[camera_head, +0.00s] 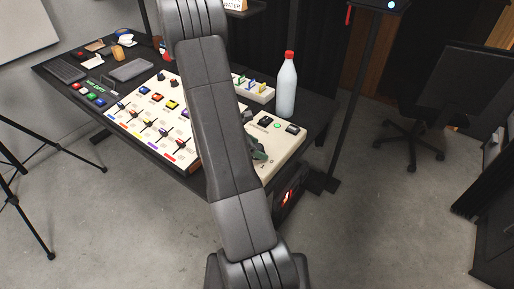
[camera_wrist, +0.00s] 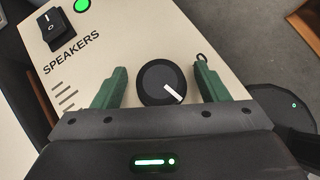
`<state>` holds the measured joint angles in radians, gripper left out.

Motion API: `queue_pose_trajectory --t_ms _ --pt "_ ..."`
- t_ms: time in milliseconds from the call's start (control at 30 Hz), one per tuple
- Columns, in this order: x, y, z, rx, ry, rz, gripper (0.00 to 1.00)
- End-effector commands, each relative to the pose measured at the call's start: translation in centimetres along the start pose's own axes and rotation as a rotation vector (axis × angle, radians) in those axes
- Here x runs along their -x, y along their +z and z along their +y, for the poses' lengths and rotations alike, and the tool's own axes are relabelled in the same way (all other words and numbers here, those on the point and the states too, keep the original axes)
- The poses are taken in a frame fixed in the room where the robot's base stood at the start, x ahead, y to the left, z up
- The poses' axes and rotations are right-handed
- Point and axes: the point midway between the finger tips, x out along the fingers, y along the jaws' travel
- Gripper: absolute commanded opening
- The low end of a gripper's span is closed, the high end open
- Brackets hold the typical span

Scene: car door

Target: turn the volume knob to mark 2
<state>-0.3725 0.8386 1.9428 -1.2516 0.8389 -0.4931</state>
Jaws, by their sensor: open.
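The volume knob (camera_wrist: 162,83) is a round black dial on a cream panel in the wrist view. Its white pointer line points toward the lower right of that view. My gripper (camera_wrist: 158,84) is open, with one green finger on each side of the knob and a gap on both sides. The number marks around the knob are not readable here. In the head view my gripper (camera_head: 259,150) is over the cream panel (camera_head: 284,150), and my arm and gripper hide the knob.
On the panel are a black rocker switch (camera_wrist: 55,29), a green light (camera_wrist: 82,5) and the word SPEAKERS. A white bottle with a red cap (camera_head: 286,88) stands behind the panel. A board of coloured sliders (camera_head: 150,125) lies to the left.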

Motion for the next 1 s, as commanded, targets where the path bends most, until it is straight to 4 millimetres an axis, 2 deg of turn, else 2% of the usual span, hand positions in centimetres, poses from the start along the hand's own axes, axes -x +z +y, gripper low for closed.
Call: queue_pose_trajectory --t_ms 333,500,567,1000 --pt "-0.35 -0.01 -0.01 0.001 0.000 0.000 0.66" --pt "-0.34 -0.01 -0.01 0.001 0.000 0.000 0.32" --pt "-0.33 0.00 -0.01 0.001 0.000 0.000 0.23" --pt "-0.47 -0.12 0.02 0.050 0.052 -0.001 0.23"
